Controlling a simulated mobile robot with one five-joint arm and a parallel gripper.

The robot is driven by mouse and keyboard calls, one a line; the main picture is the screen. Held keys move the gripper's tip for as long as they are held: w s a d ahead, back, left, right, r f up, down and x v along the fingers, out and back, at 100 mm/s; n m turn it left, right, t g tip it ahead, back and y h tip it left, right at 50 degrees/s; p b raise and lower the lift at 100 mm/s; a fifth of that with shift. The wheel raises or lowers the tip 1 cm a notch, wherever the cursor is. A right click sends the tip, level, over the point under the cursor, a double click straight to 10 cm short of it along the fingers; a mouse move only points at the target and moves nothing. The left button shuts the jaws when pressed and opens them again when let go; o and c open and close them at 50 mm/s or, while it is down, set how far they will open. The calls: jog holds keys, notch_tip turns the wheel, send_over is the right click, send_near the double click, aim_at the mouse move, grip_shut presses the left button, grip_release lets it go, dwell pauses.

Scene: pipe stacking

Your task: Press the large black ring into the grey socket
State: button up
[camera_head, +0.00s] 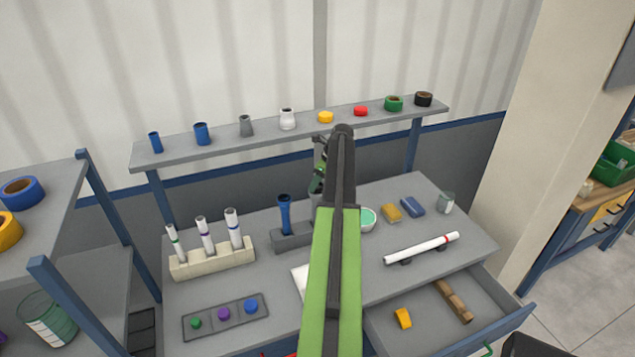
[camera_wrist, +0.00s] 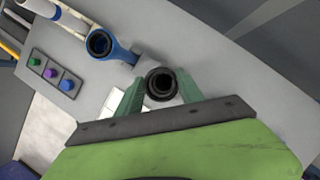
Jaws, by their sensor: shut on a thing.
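My gripper (camera_wrist: 153,88) has its two green fingers closed around a round black ring (camera_wrist: 153,72), which has a dark centre. In the head view, my gripper (camera_head: 317,185) is mostly behind my own arm, above the table. A blue flared pipe (camera_head: 285,213) stands upright in a grey block (camera_head: 284,243), and the right end of the block is hidden by my arm. A grey socket-like piece (camera_head: 246,128) stands on the back shelf.
The back shelf (camera_head: 160,160) carries several coloured pieces, including a black roll (camera_head: 424,99). A pale rack (camera_head: 212,260) with white tubes stands left. A white pipe (camera_head: 420,249) lies right, above an open drawer (camera_head: 428,322). A button panel (camera_head: 225,317) lies in front.

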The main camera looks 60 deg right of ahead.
jog(key=shift+f, duration=0.2)
dwell(0.3)
jog(key=o, duration=1.4)
jog(key=o, duration=0.4)
jog(key=shift+r, duration=0.15)
notch_tip(320, 180, up, 7)
jog(key=p, duration=0.6)
jog(key=shift+p, duration=0.35)
